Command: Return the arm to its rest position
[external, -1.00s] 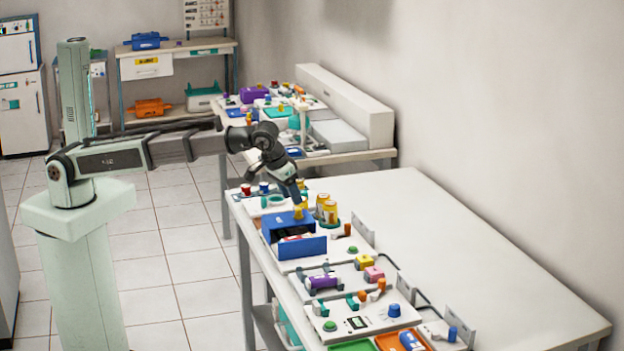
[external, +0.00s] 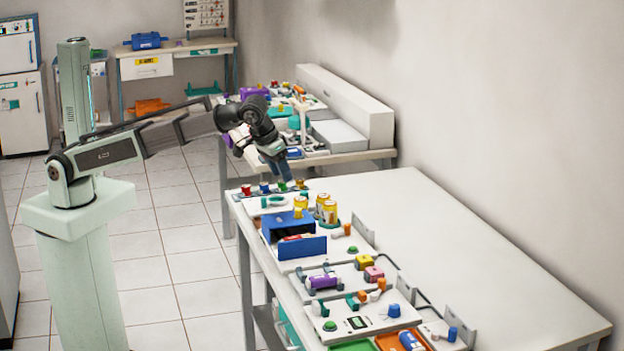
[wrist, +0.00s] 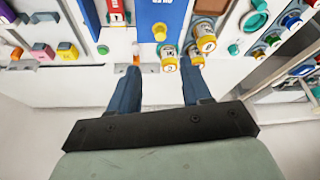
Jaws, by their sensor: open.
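My arm reaches from its pedestal at the left towards the table in the external view. My gripper (external: 280,179) is above the far left end of the near table, pointing down, with the knobs there below it. In the wrist view my gripper (wrist: 158,80) shows two blue fingers spread apart with nothing held between them. The blue box (external: 288,224) stands nearby on the table, with a yellow knob (external: 298,212) on top. Yellow jars (external: 329,212) stand beside it; they also show in the wrist view (wrist: 203,42), beyond the fingertips.
The near table's right side (external: 480,255) is bare. Panels with a purple cylinder (external: 323,281) and a blue knob (external: 394,310) line its left edge. A second cluttered table with a white raised back (external: 345,100) stands behind. A wall bounds the right.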

